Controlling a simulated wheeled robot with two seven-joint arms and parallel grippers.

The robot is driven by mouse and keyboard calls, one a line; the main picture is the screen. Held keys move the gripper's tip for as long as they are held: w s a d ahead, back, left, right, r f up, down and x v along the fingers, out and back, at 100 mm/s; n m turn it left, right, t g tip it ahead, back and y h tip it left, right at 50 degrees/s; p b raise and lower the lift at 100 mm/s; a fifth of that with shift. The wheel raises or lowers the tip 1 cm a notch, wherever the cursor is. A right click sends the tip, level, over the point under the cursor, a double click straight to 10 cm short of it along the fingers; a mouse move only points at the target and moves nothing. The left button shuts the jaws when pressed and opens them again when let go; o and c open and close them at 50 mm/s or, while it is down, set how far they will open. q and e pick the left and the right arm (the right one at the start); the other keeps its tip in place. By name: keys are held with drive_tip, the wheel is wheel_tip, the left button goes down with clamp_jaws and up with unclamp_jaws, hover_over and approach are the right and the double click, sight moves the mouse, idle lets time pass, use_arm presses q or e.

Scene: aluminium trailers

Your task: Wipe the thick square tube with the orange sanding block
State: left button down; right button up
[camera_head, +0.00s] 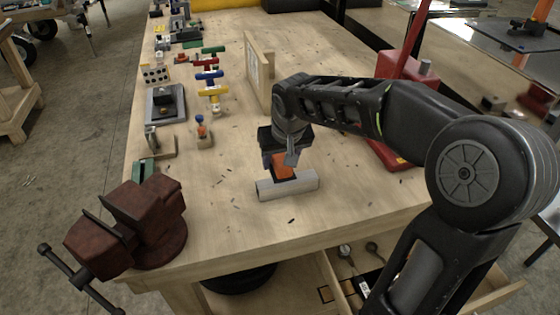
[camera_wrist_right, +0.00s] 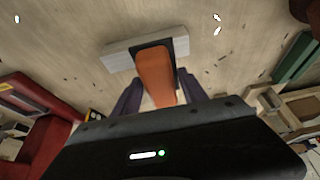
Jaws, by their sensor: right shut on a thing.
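The thick square tube (camera_head: 302,187) is a pale grey bar lying on the wooden workbench near its front edge. It also shows in the right wrist view (camera_wrist_right: 117,56). The orange sanding block (camera_head: 284,171) has a dark underside and sits at the middle of the tube, seemingly touching its top. It shows large in the right wrist view (camera_wrist_right: 155,75). My right gripper (camera_head: 281,162) is shut on the block from above, with a finger on each side of it. My left gripper is not in view.
A rusty red vise (camera_head: 145,215) stands at the bench's front left corner. A wooden upright panel (camera_head: 258,70) stands behind my right gripper. A red tool (camera_head: 400,75) is at the right, behind my arm. Colourful clamps (camera_head: 210,78) line the left side. Dark shavings lie around the tube.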

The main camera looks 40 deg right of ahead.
drive_tip(key=shift+r, duration=0.7)
drive_tip(key=shift+r+p, duration=1.1)
drive_tip(key=shift+r, duration=0.4)
